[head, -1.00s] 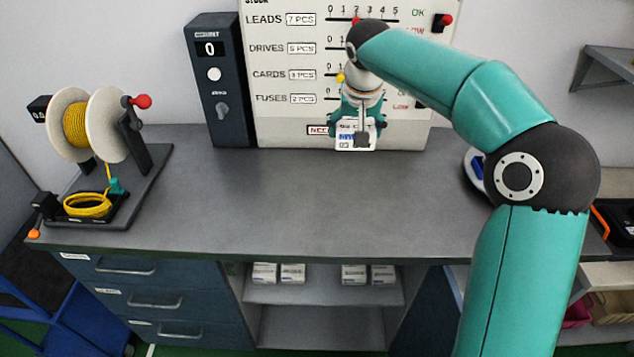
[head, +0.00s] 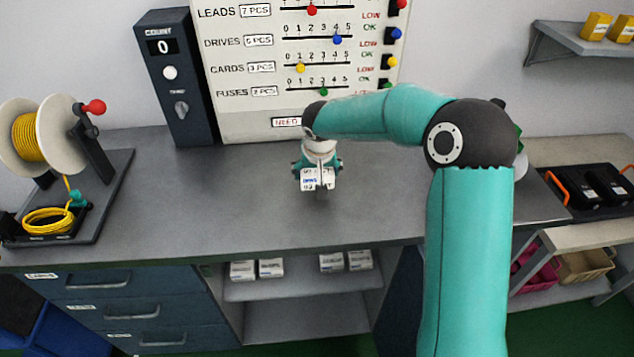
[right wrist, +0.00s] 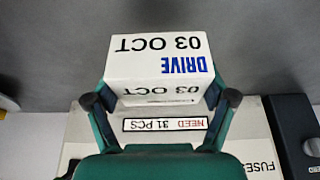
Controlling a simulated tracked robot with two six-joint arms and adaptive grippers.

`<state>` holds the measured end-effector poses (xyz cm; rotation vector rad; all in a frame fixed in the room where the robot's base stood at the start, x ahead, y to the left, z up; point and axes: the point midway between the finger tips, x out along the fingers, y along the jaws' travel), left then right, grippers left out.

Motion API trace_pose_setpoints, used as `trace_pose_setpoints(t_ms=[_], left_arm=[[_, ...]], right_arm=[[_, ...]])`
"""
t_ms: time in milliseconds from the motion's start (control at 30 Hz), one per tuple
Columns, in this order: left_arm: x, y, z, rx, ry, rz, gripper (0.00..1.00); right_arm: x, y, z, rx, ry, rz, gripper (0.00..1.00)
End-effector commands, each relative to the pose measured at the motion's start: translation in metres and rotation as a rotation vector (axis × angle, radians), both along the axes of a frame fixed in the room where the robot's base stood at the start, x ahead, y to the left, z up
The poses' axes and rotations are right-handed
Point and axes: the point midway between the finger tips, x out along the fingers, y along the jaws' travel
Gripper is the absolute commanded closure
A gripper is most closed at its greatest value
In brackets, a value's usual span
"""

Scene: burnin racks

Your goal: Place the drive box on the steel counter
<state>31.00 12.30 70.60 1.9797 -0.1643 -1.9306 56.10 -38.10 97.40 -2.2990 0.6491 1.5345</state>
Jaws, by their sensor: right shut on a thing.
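The drive box (head: 311,182) is a small white carton with blue "DRIVE" print and a black date. My right gripper (head: 318,176) is shut on it over the steel counter (head: 225,205). In the right wrist view the drive box (right wrist: 160,62) sits between the two fingers of my gripper (right wrist: 160,100), one on each side. Whether its underside touches the counter or hangs just above it, I cannot tell. My left gripper is not in view.
A stock board (head: 250,70) and a dark count unit (head: 178,85) stand along the back. A cable spool stand (head: 105,190) is at the left. White boxes (head: 271,268) lie on the shelf below. The counter's middle is clear.

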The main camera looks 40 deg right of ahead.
Motion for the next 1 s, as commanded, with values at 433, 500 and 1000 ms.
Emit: trace_pose_setpoints(t_ms=[433, 500, 1000], left_arm=[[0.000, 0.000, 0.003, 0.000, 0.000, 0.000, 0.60], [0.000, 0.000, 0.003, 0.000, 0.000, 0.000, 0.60], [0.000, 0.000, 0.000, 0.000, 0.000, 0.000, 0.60]], right_arm=[[0.000, 0.001, -0.041, 0.001, 0.001, 0.001, 0.57], [0.000, 0.001, -0.040, 0.001, 0.001, 0.001, 0.57], [0.000, 0.001, -0.042, 0.002, 0.001, 0.001, 0.00]])
